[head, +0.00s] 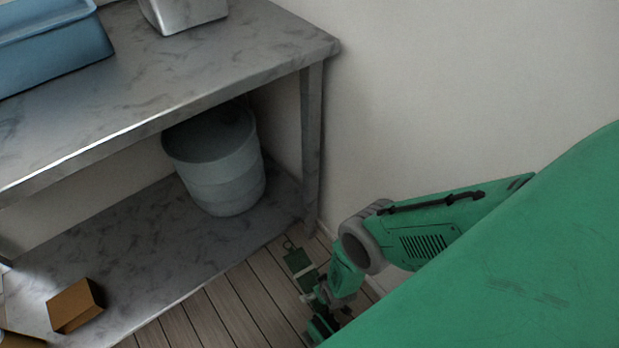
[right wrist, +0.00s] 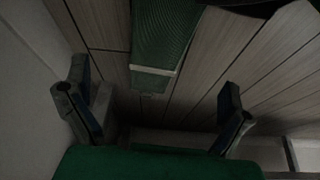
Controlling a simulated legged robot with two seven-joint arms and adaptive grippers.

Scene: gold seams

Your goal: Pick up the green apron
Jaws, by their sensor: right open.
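The green apron (head: 299,262) lies on the wooden floor by the table leg, with a small loop at its far end and a pale band across it. My left gripper is not in view.
A metal table (head: 200,75) with a lower shelf (head: 140,240) stands at the left. A grey bucket (head: 220,175) and a brown box (head: 75,305) are on the shelf. A blue bin (head: 50,45) is on top. A wall (head: 450,90) closes the right side.

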